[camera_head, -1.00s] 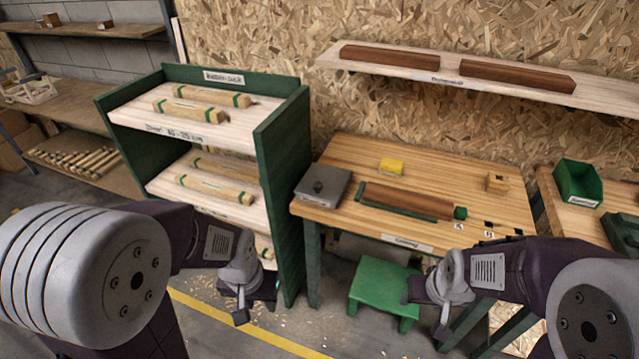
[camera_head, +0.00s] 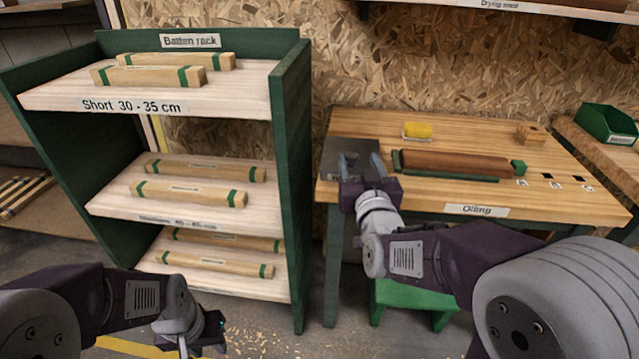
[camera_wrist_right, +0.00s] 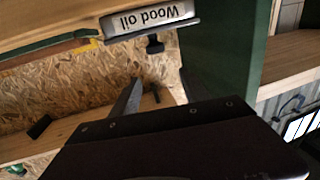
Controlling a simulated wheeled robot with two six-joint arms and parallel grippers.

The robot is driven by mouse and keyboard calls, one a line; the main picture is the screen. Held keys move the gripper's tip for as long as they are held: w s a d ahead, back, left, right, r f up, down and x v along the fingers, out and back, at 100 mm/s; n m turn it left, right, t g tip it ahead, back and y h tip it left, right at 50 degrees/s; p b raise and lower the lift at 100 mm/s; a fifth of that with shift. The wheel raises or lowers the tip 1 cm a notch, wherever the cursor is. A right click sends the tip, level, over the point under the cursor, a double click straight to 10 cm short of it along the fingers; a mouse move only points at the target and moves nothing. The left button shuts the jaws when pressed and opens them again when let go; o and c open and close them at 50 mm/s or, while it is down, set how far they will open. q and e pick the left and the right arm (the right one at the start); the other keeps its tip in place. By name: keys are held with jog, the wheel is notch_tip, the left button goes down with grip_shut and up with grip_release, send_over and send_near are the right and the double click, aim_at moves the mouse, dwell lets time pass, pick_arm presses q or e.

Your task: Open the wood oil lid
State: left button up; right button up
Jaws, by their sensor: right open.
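The wood oil box (camera_head: 333,152) is grey and sits at the left end of the oiling table, partly hidden behind my right gripper. In the right wrist view its "Wood oil" label (camera_wrist_right: 150,17) is at the top, with a dark knob (camera_wrist_right: 154,45) just below it. My right gripper (camera_head: 361,160) is open at the box, fingers pointing away from me.
The oiling table (camera_head: 400,124) also holds a brown wooden piece (camera_head: 455,163) in a green holder, a yellow block (camera_head: 418,130) and a small wooden block (camera_head: 530,134). A green batten rack (camera_head: 292,180) stands close on the left. A green stool (camera_head: 415,298) is under the table.

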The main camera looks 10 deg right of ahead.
aim_at(353, 158)
jog(key=w+f, duration=0.1)
jog(key=w, duration=0.2)
jog(key=w+f+b, duration=0.1)
jog(key=w, duration=0.1)
jog(key=w+f+b, duration=0.1)
jog(key=w, duration=0.2)
jog(key=shift+w+d, duration=0.3)
jog(key=shift+d, duration=0.05)
pick_arm(q)
jog(key=f, duration=0.4)
jog(key=shift+s+d, duration=0.2)
jog(key=shift+d, duration=0.2)
pick_arm(e)
grip_shut()
dwell(0.5)
